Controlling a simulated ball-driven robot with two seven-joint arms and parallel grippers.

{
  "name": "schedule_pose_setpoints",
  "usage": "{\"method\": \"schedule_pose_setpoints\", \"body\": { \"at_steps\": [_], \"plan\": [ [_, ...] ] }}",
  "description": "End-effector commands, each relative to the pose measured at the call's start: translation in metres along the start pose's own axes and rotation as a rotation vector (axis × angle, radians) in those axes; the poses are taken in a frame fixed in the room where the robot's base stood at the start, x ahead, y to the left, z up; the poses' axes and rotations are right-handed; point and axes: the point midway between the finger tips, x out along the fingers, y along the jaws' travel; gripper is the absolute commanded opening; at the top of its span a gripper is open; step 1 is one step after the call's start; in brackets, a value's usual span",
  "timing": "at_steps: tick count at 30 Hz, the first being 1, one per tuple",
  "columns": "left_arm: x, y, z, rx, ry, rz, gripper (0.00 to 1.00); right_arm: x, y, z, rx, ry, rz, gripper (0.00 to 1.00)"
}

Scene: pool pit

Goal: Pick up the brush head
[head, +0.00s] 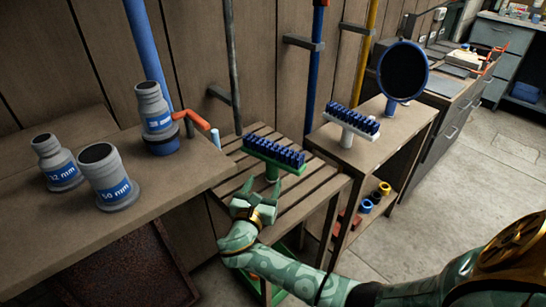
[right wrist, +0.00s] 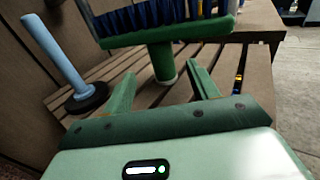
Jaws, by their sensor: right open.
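A green brush head (head: 273,154) with blue bristles facing up stands on its short green stem on a slatted wooden table (head: 318,190). In the right wrist view the brush head (right wrist: 165,36) fills the top, its round stem (right wrist: 163,65) ahead of my gripper. My right gripper (head: 261,194) is open, low over the slats on the near side of the stem. In the right wrist view its fingertips (right wrist: 162,80) are spread to the left and right of the stem; I see no contact. A second brush head (head: 351,122), white with blue bristles, stands on the cabinet behind. My left gripper is out of view.
Grey pipe fittings (head: 108,178) stand on the wooden bench at left. A light-blue rod on a dark disc (right wrist: 60,60) stands left of the brush. A round blue-rimmed net or mirror (head: 403,70) stands at the back. Open floor (head: 440,180) lies at right.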

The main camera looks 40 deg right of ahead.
Motion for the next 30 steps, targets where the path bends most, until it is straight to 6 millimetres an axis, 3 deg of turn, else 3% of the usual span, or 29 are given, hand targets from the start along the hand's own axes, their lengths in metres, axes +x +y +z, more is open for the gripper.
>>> {"method": "schedule_pose_setpoints", "body": {
  "at_steps": [3,11,18,26,30],
  "plan": [
    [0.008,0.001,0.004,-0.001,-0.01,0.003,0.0,0.022,0.0,-0.003,-0.001,0.0,0.0,0.59],
    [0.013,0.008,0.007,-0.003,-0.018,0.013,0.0,0.041,0.0,-0.003,0.0,0.0,0.0,0.59],
    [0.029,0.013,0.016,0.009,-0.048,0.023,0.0,0.079,-0.002,-0.007,-0.003,0.0,0.0,0.59],
    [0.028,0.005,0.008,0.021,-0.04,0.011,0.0,0.086,-0.002,-0.002,0.001,0.001,0.0,0.59],
    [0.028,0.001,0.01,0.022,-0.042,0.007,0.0,0.086,-0.002,-0.002,0.001,0.0,0.0,0.23]
  ]
}}
